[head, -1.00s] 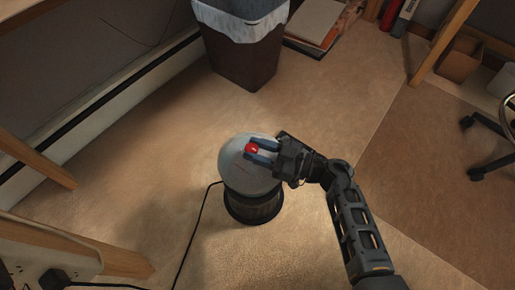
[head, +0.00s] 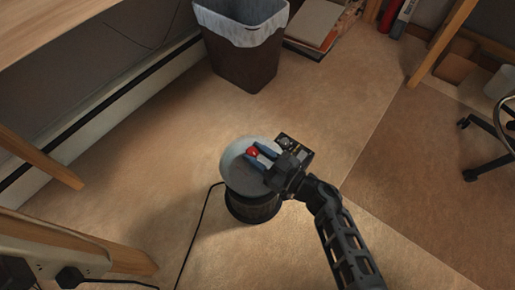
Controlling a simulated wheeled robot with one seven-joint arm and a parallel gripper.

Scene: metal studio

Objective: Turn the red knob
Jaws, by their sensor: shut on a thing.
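The red knob (head: 252,152) sits on the pale rounded top of a device (head: 236,172) with a dark cylindrical base (head: 252,208). The device stands on the floor. My gripper (head: 257,156) reaches in from the right, with its two blue-grey fingers on either side of the knob. The fingers are shut on the red knob. They partly cover it, so its exact facing is hard to tell.
A dark bin (head: 243,50) with a white liner stands behind the device. A black cord (head: 198,235) runs from the device along the floor. Wooden legs stand at the left, and an office chair (head: 490,135) at the right. Floor around the device is mostly clear.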

